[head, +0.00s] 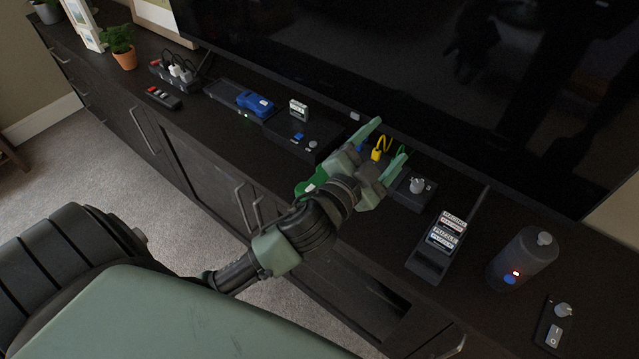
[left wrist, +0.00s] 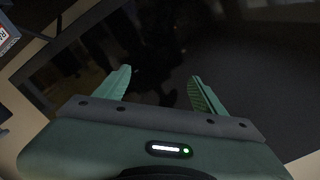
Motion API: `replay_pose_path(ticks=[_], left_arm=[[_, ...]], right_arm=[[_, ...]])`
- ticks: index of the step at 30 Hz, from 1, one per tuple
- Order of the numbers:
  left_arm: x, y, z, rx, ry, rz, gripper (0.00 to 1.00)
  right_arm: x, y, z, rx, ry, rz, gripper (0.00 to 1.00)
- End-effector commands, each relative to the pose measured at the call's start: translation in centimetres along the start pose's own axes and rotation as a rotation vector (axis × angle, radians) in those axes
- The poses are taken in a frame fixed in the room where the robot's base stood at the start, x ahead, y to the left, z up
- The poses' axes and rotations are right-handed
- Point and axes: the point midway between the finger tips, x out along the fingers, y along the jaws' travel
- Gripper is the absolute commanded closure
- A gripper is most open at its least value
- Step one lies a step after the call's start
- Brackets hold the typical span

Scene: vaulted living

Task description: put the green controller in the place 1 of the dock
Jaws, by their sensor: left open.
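The green controller (head: 311,183) lies near the front edge of the dark cabinet top in the head view, partly hidden by my left arm. The dock (head: 228,95) is a long black base further left with a small green light; a blue controller (head: 256,103) sits on its right part, and its left part looks bare. My left gripper (head: 391,137) is open, above the cabinet to the right of the green controller. In the left wrist view my left gripper (left wrist: 160,78) has nothing between its fingers. My right gripper is not in view.
A black box (head: 310,145) with a knob stands right of the dock. A yellow plug (head: 378,153) is near my gripper. The television (head: 450,80) rises behind.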

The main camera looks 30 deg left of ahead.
Motion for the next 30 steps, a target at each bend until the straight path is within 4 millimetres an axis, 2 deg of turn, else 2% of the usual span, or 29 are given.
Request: replay_pose_path(ticks=[1,3,6,9,11,14,15,17,19,21,23,24,27,30], left_arm=[[1.1,-0.4,-3.0,0.079,0.128,-0.012,0.30],[1.9,0.1,-7.4,0.207,0.330,-0.008,0.30],[1.6,2.5,-12.6,0.422,0.617,0.043,0.30],[0.5,6.3,-14.9,0.658,0.867,0.154,0.30],[-0.3,8.8,-14.7,0.808,0.992,0.249,0.30],[-1.2,12.2,-11.4,1.066,1.143,0.457,0.30],[-1.4,13.0,-9.2,1.170,1.181,0.556,0.30],[-1.4,13.4,-5.2,1.322,1.207,0.723,0.30],[-1.2,12.5,0.1,1.488,1.191,0.938,0.30],[-1.0,10.0,5.4,1.623,1.124,1.160,0.30],[-0.9,7.1,9.3,1.711,1.039,1.338,0.30],[-0.9,5.0,11.4,1.752,0.973,1.443,0.30],[-1.3,0.2,15.2,1.811,0.819,1.653,0.30],[-1.8,-2.9,17.0,1.828,0.712,1.774,0.30]], right_arm=[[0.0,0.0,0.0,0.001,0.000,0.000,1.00],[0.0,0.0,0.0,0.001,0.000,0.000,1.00],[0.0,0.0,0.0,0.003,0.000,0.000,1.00],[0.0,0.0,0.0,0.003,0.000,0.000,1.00],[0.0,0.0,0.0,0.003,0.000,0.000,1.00],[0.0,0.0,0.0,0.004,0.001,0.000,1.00],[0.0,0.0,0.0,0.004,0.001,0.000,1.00],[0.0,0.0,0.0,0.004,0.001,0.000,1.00],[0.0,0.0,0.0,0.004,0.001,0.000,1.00],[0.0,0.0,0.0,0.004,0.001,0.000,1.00],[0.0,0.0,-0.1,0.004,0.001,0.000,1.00],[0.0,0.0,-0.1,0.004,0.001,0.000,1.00],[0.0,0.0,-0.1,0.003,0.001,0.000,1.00],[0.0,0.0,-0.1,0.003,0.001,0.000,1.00]])
